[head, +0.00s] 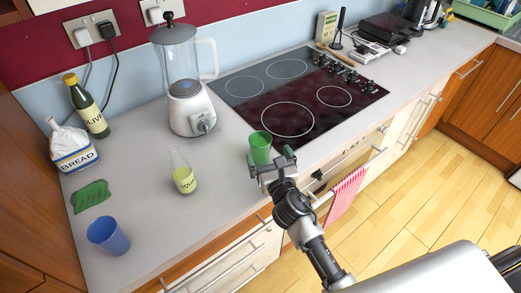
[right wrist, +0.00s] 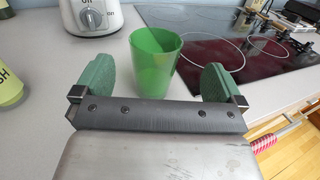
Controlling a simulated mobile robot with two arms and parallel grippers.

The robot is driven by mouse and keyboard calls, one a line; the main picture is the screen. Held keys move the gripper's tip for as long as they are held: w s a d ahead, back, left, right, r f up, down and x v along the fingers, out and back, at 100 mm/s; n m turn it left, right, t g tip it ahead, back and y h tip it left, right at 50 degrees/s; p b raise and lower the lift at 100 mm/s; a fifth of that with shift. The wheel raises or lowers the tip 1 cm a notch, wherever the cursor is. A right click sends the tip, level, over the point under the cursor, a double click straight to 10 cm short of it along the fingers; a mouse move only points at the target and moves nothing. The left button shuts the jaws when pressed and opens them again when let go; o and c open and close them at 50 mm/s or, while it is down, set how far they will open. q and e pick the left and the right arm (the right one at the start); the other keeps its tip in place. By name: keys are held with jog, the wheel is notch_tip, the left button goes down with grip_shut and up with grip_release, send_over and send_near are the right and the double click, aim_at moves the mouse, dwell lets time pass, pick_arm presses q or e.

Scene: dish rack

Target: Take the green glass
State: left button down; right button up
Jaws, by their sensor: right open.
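The green glass (head: 260,147) stands upright on the grey counter, by the near left corner of the hob. My right gripper (head: 271,160) is just in front of it on the near side. In the right wrist view the green glass (right wrist: 156,60) shows beyond and between the two green finger pads of my right gripper (right wrist: 157,80). The fingers are wide apart and hold nothing. The lower part of the glass is partly hidden by the gripper in the head view. My left gripper is not in view.
A blender (head: 187,95) stands behind left of the glass and a squash bottle (head: 182,172) to its left. The black hob (head: 290,95) lies to the right.

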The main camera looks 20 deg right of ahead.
aim_at(257, 133)
jog(key=w, duration=0.4)
jog(key=w+p, duration=0.1)
jog(key=w, duration=0.1)
jog(key=shift+a+r, duration=0.2)
jog(key=shift+a, duration=0.1)
jog(key=shift+w+f, duration=0.1)
jog(key=shift+w, duration=0.25)
jog(key=shift+s, duration=0.1)
jog(key=shift+c, duration=0.2)
jog(key=shift+c, duration=1.1)
jog(key=c, duration=0.9)
